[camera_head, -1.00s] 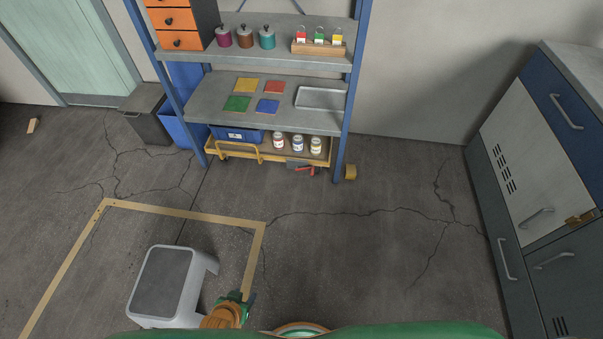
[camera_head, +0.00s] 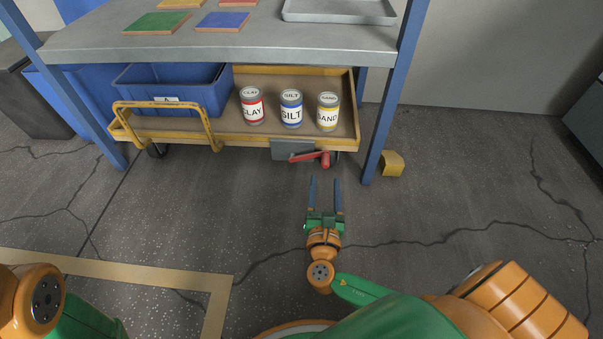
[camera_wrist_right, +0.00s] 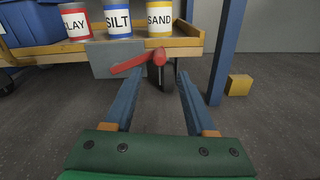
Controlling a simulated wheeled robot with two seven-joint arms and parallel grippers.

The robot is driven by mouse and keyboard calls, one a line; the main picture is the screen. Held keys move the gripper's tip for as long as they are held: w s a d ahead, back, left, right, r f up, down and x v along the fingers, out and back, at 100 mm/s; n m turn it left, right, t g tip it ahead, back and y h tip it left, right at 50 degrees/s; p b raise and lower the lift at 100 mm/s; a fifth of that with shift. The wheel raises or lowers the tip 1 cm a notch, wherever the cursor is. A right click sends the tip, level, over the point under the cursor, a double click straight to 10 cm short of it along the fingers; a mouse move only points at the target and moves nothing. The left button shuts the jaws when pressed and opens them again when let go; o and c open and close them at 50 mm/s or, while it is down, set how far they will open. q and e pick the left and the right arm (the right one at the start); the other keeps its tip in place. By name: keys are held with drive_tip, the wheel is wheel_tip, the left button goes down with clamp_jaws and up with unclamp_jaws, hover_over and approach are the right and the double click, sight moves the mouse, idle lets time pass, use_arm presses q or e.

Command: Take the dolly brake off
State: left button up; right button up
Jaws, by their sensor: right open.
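The yellow dolly (camera_head: 225,137) stands on the floor under the steel shelf. Its brake is a red lever (camera_head: 312,157) beside a grey plate (camera_head: 286,149) at the front right, near a caster. In the right wrist view the red lever (camera_wrist_right: 133,62) slants up to the right, ending in a round red end by the dark wheel (camera_wrist_right: 163,78). My right gripper (camera_head: 325,181) is open and empty, pointing at the lever from just in front, with a gap between. In the right wrist view its fingers (camera_wrist_right: 154,82) frame the wheel. My left gripper is out of view; only an orange left arm joint shows.
The dolly carries a blue bin (camera_head: 175,88) and the clay can (camera_head: 252,106), silt can (camera_head: 291,108) and sand can (camera_head: 328,112). A blue shelf post (camera_head: 388,120) and a yellow block (camera_head: 391,164) stand to the right. The shelf board (camera_head: 230,45) overhangs the dolly.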

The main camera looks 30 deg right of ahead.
sight(325, 166)
drive_tip(key=b+x, duration=0.3)
drive_tip(key=x, duration=0.3)
drive_tip(key=shift+w+d+r, duration=0.1)
drive_tip(key=shift+w+r, duration=0.1)
drive_tip(key=shift+w+d+r, duration=0.15)
drive_tip(key=shift+w, duration=0.1)
clamp_jaws()
idle(0.9)
